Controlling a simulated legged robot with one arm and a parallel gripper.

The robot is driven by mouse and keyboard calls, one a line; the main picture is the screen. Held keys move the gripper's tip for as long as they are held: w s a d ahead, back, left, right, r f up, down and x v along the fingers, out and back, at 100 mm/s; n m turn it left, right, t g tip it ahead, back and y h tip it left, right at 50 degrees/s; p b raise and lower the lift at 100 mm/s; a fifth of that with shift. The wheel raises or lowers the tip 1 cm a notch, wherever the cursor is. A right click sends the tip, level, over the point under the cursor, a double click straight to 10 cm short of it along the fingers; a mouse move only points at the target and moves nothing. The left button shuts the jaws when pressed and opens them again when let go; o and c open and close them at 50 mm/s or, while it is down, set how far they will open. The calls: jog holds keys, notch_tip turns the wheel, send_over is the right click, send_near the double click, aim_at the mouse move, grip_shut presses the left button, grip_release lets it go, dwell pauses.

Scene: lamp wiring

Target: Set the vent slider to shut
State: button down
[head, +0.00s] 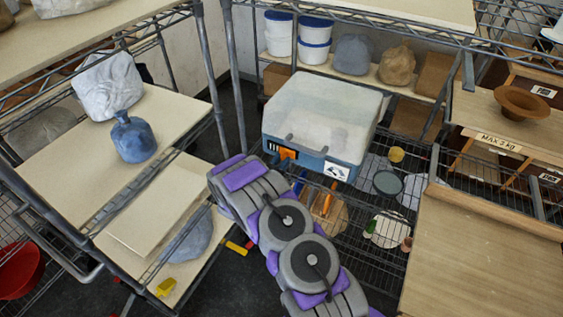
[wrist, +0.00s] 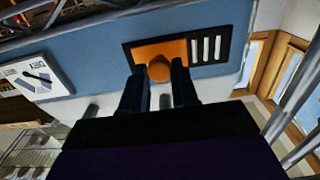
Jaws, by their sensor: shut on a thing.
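A box with a blue body and a translucent whitish lid (head: 322,105) stands on the wire shelf. The orange vent slider (wrist: 152,52) sits in a black frame on its blue wall, with a round orange knob. White slots (wrist: 206,49) show uncovered beside it, on the right in the wrist view. My gripper (wrist: 160,80) is shut on the slider's knob, one dark finger on each side. In the head view my arm hides the gripper's fingers.
A white label plate (wrist: 35,77) is on the same box wall. Wire shelf posts stand close on the left. A blue jug (head: 133,138) rests on the left shelf, and a brown bowl (head: 522,103) on the right. Several small items lie on the shelf below.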

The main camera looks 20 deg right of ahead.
jog(key=w+a, duration=0.1)
jog(key=w, duration=0.1)
jog(key=w+a+p, duration=0.1)
jog(key=w+a, duration=0.1)
jog(key=shift+w+a+r, duration=0.15)
jog(key=shift+w+a, duration=0.15)
jog(key=shift+w, duration=0.05)
jog(key=c, duration=0.9)
grip_release()
jog(key=shift+w, duration=0.1)
jog(key=shift+o, duration=0.2)
jog(key=shift+a, duration=0.1)
jog(key=p+v, duration=0.1)
jog(key=v, duration=1.6)
jog(key=shift+a+f+p, duration=0.2)
jog(key=shift+f+p, duration=0.05)
jog(key=shift+p, duration=0.1)
